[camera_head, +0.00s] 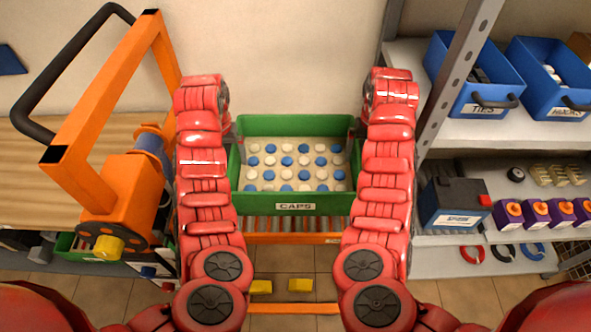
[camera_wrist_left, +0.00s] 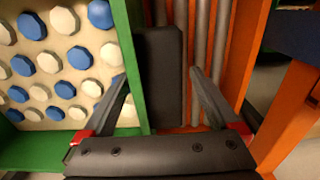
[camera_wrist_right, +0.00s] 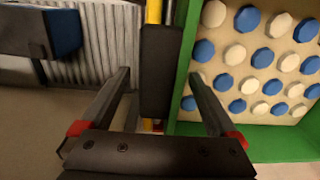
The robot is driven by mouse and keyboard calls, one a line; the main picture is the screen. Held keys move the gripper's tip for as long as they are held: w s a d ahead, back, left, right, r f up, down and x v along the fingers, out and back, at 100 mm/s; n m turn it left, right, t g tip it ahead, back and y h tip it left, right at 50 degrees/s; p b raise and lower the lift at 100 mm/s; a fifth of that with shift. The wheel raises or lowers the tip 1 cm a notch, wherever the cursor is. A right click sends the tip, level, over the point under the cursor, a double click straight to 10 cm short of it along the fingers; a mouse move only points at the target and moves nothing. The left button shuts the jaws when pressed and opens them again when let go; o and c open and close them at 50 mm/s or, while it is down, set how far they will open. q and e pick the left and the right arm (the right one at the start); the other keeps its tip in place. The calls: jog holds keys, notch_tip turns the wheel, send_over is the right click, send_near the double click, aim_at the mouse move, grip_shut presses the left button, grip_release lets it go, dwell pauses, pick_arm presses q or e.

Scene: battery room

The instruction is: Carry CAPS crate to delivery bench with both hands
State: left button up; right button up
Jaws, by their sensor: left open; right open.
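The green CAPS crate (camera_head: 297,203) sits level on a roller conveyor in the middle of the head view, with rows of white and blue caps inside. My two red arms reach forward along its left and right sides and hide most of the grippers there. In the left wrist view, my left gripper (camera_wrist_left: 158,76) is open, its fingers on either side of a dark block (camera_wrist_left: 159,100) at the crate's wall, which looks like a side handle. In the right wrist view, my right gripper (camera_wrist_right: 160,75) is open around a similar dark block (camera_wrist_right: 161,95) at the opposite wall.
An orange frame machine (camera_head: 125,185) stands close on the left, before a wooden-topped bench (camera_head: 30,170). A shelf rack (camera_head: 440,130) with blue bins (camera_head: 470,90) and a battery (camera_head: 452,205) stands close on the right. Orange conveyor rails (camera_head: 293,239) run under the crate.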

pick_arm(q)
grip_shut()
pick_arm(e)
grip_shut()
